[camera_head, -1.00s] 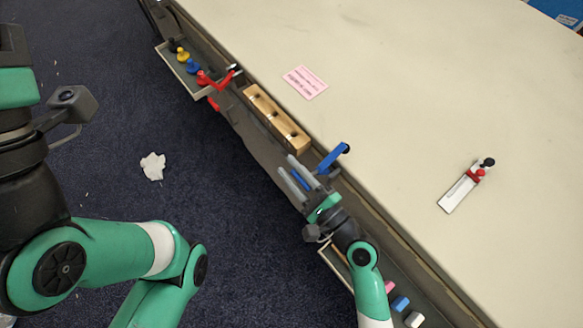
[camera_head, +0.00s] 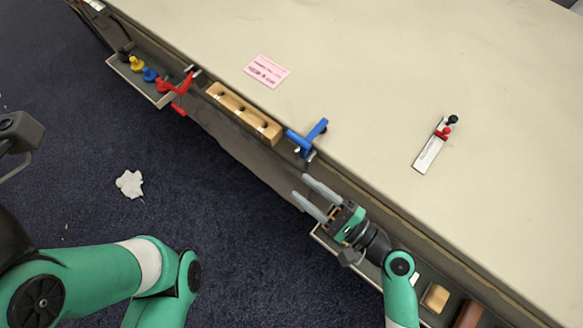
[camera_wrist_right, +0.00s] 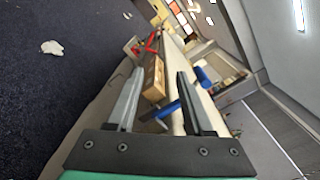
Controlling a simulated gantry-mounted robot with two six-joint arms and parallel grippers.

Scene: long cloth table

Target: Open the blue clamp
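The blue clamp (camera_head: 317,130) sits at the table's front edge, just right of the wooden block. One blue arm reaches over the tabletop and another blue bar lies at the edge. My right gripper (camera_head: 299,185) is open and empty, in front of the edge and below the clamp in the head view, apart from it. In the right wrist view the clamp (camera_wrist_right: 203,76) shows beyond the spread fingers, partly hidden by the right finger. Whether the clamp's jaws are open is hard to tell.
A wooden block with holes (camera_head: 245,111) and a red clamp (camera_head: 177,84) are at the edge to the left, beside a tray of coloured pieces (camera_head: 163,98). A pink card (camera_head: 267,71) and a white tool with a red handle (camera_head: 430,152) lie on the otherwise clear table.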

